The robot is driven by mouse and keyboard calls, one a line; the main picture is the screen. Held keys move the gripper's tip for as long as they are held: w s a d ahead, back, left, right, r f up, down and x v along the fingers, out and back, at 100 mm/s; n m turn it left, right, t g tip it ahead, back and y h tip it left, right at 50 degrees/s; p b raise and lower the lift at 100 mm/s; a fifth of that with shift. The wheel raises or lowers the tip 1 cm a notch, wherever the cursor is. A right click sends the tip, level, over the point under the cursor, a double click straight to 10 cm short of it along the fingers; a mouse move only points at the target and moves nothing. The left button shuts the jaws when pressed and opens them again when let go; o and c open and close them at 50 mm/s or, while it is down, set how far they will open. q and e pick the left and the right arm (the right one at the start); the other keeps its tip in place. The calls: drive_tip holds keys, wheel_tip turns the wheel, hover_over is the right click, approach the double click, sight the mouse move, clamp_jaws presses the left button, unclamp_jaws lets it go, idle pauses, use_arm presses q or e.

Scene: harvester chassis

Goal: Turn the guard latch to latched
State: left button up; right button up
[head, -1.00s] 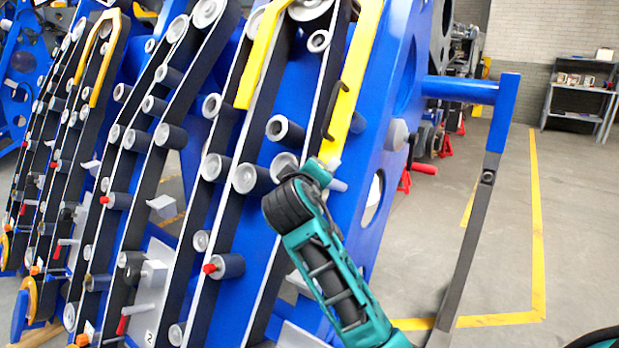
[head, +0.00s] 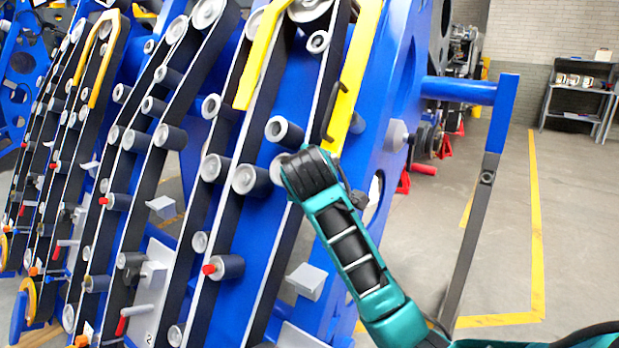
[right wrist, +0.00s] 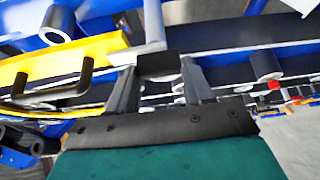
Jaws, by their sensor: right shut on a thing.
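My right gripper (right wrist: 160,82) shows in the right wrist view, with its two dark fingers on either side of a small dark block at the end of a grey bar, which looks like the guard latch (right wrist: 153,25). The fingers are shut on this piece. The yellow guard (right wrist: 70,66) with its black handle lies just left of the fingers. In the head view the yellow guard (head: 356,75) runs down the blue frame to my right wrist. The wrist hides the latch and fingertips there, so the latch's angle is hard to tell. My left gripper is not in view.
Rollers and black belts cover the blue chassis (head: 385,120) around the wrist. A grey block (head: 307,281) sits below it. A blue bar with a grey post (head: 470,240) stands to the right. Open floor lies beyond, with a shelf (head: 580,100) at the back.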

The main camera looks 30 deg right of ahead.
idle(0.3)
drive_tip(key=o, duration=1)
drive_tip(key=shift+o, duration=0.2)
drive_tip(key=v, duration=1.3)
drive_tip(key=shift+d, duration=0.1)
